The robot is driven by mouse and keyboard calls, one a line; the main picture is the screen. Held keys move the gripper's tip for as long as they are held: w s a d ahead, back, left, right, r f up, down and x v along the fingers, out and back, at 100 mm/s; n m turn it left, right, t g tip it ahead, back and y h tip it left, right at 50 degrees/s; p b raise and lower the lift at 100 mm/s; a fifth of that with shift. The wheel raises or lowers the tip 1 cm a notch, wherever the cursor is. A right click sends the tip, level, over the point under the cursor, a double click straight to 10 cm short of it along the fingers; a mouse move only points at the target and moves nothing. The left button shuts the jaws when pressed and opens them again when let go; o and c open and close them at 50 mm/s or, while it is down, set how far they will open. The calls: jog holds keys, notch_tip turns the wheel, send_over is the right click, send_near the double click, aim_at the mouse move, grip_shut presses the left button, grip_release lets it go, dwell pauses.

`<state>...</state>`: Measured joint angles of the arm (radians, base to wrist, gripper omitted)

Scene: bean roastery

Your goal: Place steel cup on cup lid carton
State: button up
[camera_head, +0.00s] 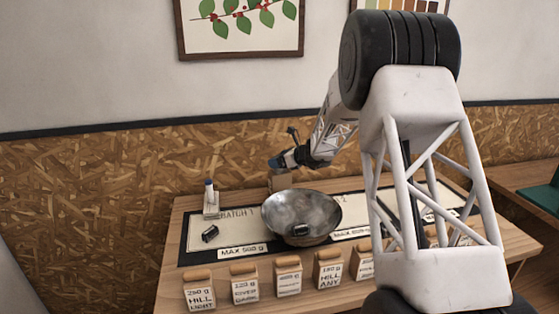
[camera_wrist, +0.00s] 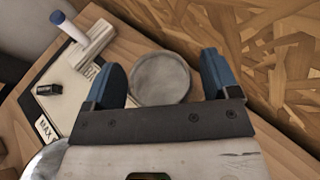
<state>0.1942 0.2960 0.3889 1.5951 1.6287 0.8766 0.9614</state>
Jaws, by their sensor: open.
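A round grey vessel (camera_wrist: 160,80), which looks like the steel cup seen from above, stands on the wood behind the mat in the wrist view. My gripper (camera_wrist: 162,66) is open, with one blue finger on each side of the vessel in the picture. I cannot tell whether the fingers are level with it or above it. In the head view my gripper (camera_head: 277,162) is at the table's back edge, over a small brownish upright thing (camera_head: 281,183), probably the same vessel. I cannot make out a cup lid carton for certain in either view.
A wide metal bowl (camera_head: 300,213) with a dark piece in it stands just in front. Several labelled bags (camera_head: 244,284) line the front edge. The strand-board wall (camera_head: 90,180) is close behind.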

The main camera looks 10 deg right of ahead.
jog(key=shift+r, duration=0.15)
jog(key=v, duration=1.2)
dwell(0.7)
jog(key=s+a+r+n+g+h, duration=0.1)
jog(key=s+a+r+n+g, duration=0.2)
jog(key=s, duration=0.6)
jog(key=s+a+r+n+g+h, duration=0.1)
jog(key=s+a+r+n, duration=0.1)
jog(key=s+a+n, duration=0.55)
jog(key=s+a+r+n+g+h, duration=0.1)
jog(key=s+a+r+n+g, duration=0.15)
jog(key=s, duration=0.75)
jog(key=s+f+n+h, duration=0.1)
jog(key=s+n+h, duration=0.2)
jog(key=s+n, duration=0.4)
jog(key=s+f+n+h, duration=0.1)
jog(key=s+n+h, duration=0.2)
jog(key=s, duration=2.1)
jog(key=n, duration=0.3)
jog(key=shift+s+d+f+n+h, duration=0.25)
jog(key=shift+s+d+n+h, duration=0.05)
jog(key=shift+n+h, duration=0.1)
jog(key=shift+g, duration=0.25)
